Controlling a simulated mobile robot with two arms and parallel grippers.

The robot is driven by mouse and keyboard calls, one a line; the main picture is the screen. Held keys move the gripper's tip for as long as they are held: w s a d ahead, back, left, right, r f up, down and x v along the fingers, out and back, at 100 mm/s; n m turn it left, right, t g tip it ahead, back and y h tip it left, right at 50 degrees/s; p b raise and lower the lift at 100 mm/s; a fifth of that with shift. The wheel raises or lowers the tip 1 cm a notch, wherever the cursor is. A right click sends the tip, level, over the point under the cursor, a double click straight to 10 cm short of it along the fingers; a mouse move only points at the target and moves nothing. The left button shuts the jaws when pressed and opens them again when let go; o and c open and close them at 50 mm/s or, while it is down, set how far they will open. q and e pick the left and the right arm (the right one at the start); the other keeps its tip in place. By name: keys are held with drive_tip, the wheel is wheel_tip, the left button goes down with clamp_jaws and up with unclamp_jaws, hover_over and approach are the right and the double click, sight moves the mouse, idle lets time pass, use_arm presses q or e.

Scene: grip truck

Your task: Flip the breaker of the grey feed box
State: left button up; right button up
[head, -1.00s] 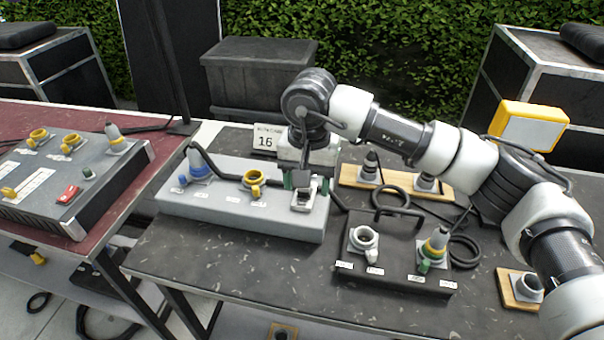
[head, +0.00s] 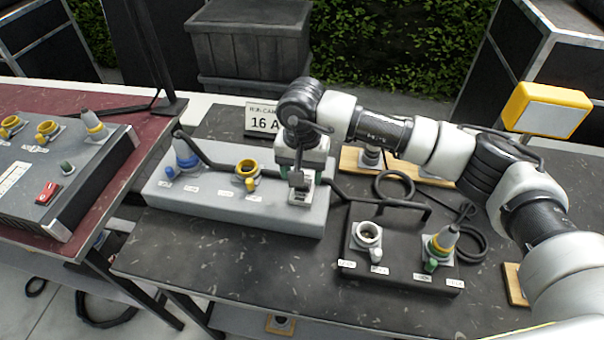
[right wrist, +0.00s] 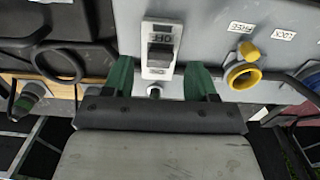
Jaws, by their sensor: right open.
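The grey feed box (head: 215,212) lies on the dark table, with a blue plug (head: 186,157) and a yellow socket (head: 248,172) on top. Its breaker (head: 301,194) is a dark rocker in a pale plate at the box's right end; the rocker also shows in the right wrist view (right wrist: 160,52). My right gripper (right wrist: 158,82) is open and empty, its green fingers apart on either side of the breaker's near end. In the head view my right wrist partly covers the breaker. I cannot tell whether the fingers touch it. My left gripper is not in view.
A black box (head: 400,250) with a white socket and a yellow-green plug stands just right of the feed box. A black cable crosses behind the breaker. A sign reading 16 A (head: 264,119) stands behind. Another panel (head: 85,185) sits on the red table at left.

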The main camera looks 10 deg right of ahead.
drive_tip(key=shift+f, duration=0.7)
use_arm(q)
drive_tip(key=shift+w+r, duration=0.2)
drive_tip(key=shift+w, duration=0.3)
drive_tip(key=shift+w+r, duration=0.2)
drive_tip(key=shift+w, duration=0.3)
use_arm(e)
drive_tip(key=shift+f, duration=0.7)
